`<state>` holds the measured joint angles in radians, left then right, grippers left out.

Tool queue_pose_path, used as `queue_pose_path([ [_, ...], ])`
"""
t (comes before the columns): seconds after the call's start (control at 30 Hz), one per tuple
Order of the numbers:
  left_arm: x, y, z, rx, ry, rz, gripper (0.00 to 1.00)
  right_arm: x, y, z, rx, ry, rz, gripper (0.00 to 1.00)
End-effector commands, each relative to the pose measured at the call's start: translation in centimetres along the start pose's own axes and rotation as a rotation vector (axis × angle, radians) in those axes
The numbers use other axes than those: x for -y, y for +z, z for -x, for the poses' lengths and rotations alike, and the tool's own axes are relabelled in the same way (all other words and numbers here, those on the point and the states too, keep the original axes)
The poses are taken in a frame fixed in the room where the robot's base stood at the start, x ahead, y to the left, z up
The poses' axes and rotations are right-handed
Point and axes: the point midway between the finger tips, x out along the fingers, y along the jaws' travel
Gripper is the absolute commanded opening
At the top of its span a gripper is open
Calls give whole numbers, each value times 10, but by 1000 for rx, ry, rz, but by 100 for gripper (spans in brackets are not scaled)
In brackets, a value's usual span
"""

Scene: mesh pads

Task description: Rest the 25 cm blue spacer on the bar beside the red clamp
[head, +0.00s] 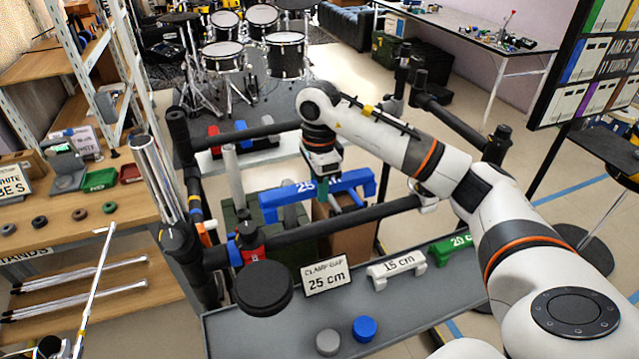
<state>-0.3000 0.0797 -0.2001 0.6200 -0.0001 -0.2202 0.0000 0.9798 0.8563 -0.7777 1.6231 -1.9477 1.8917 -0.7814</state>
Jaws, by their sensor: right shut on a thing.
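The blue spacer (283,201), marked 25, is a long bridge shape with a short leg at each end. My right gripper (335,188) is shut on its middle from above. The spacer shows just behind the near black bar (330,224); I cannot tell whether it touches anything. The red clamp (249,238) is around the left end of this bar, to the left of and nearer than the spacer. A white clamp (425,198) sits toward the bar's right end, partly hidden by my arm. My left gripper is not in view.
A grey tray (420,310) in front holds a white 15 cm spacer (397,267), a green 20 cm spacer (452,249), a "clamp gap 25 cm" sign (326,280) and small discs. A black round pad (263,288) stands near the red clamp. A far bar (245,134) crosses behind.

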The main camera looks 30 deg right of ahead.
Motion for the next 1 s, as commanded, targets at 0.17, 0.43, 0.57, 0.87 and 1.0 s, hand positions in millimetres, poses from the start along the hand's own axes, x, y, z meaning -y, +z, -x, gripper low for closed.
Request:
queue_pose_path([
  [0.17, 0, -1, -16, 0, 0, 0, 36, 0, 0, -20, -1, 0, -1, 4],
  [0.43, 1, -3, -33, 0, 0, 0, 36, 0, 0, -44, -1, 0, -1, 4],
  [0.57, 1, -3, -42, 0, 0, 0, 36, 0, 0, -56, -1, 0, -1, 4],
  [0.87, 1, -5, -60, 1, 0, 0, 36, 0, 0, -82, -1, 0, -1, 4],
  [1.0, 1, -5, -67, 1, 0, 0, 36, 0, 0, -92, 0, 0, -1, 4],
])
